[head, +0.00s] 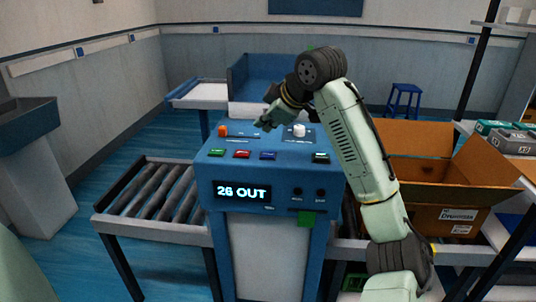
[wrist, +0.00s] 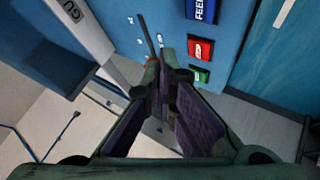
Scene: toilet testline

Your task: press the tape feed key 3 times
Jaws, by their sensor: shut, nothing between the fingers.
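The blue console (head: 240,175) stands in the middle of the head view, with a row of coloured keys along its sloped top. The blue key (head: 267,156) sits right of the red key (head: 242,154); in the wrist view the blue key (wrist: 203,8) is cut by the top edge and reads "FEED". My gripper (head: 263,125) is shut and empty, above the console top and behind the key row, apart from the blue key. In the wrist view, my fingers (wrist: 163,80) point left of the red key (wrist: 200,48) and green key (wrist: 200,74).
An orange knob (head: 222,130) and a white knob (head: 299,130) stand on the console top. A dark green key (head: 320,158) is at right. A roller conveyor (head: 160,190) lies left, an open cardboard box (head: 430,190) right.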

